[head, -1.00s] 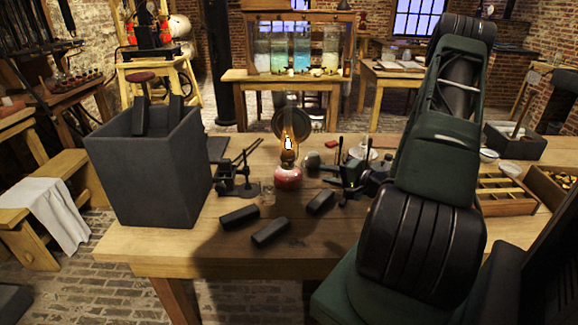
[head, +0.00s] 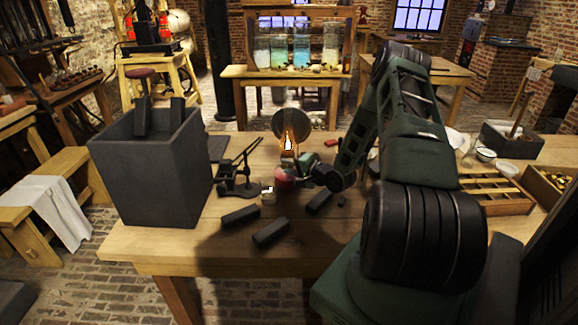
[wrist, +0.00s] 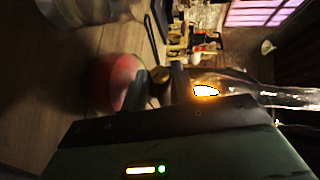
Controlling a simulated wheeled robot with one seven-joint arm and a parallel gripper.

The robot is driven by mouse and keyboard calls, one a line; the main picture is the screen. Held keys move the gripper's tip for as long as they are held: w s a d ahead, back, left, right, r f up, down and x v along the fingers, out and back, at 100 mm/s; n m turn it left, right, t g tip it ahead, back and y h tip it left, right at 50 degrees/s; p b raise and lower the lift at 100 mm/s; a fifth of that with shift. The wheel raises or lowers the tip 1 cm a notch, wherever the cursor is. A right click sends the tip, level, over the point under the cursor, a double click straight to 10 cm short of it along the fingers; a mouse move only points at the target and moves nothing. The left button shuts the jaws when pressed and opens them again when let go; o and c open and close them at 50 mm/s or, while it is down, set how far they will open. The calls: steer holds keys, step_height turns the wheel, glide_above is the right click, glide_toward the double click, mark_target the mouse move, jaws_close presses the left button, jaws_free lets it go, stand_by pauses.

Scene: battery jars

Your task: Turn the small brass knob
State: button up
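The oil lamp has a red font (head: 284,181) and a lit flame, and stands upright on the wooden table. In the wrist view the lamp lies sideways, with its red font (wrist: 124,82) at the left and its flame (wrist: 205,91) at the right. The small brass knob (wrist: 159,74) shows between them, at the lamp's burner. My gripper (wrist: 160,80) has its two dark fingertips apart, one on each side of the knob. I cannot tell whether either finger touches it. In the head view my gripper (head: 303,166) is at the lamp's right side and hides the knob.
A grey bin (head: 150,170) stands at the table's left. Dark blocks (head: 271,233) lie in front of the lamp. A black stand (head: 238,178) and a small glass jar (head: 267,193) are close at its left. A round reflector (head: 291,124) is behind the flame. A divided wooden tray (head: 490,190) is at right.

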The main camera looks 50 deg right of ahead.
steer(key=shift+w, duration=0.15)
jaws_close()
